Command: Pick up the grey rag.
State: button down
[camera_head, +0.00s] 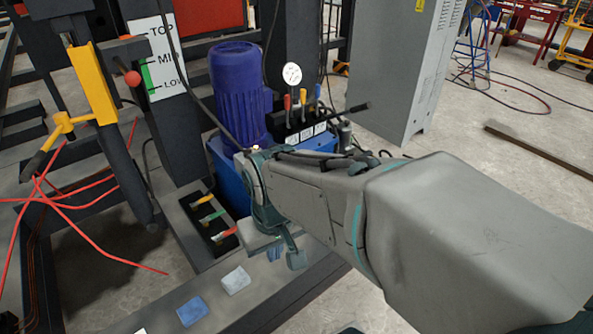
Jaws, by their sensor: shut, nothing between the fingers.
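A pale, light-grey folded rag (236,280) lies flat on the dark steel ledge (218,302), below and left of my gripper. A blue rag (191,311) lies apart from it, nearer to me on the same ledge. Another bluish piece (273,253) lies farther along, partly hidden by my gripper. My gripper (289,254) hangs at the end of my arm above the ledge, shut and empty, apart from the grey rag. Its fingertips are small and partly hard to make out.
A blue motor (240,95) on a pump unit with levers and a gauge stands behind my gripper. A grey cabinet (405,65) stands behind.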

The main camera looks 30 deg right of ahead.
aim_at(238, 279)
jog(key=z, duration=1.2)
jog(key=k, duration=0.7)
jog(key=u, duration=1.05)
jog(key=k, duration=0.45)
jog(key=u, duration=0.25)
jog(key=i, duration=1.3)
jog(key=z, duration=0.5)
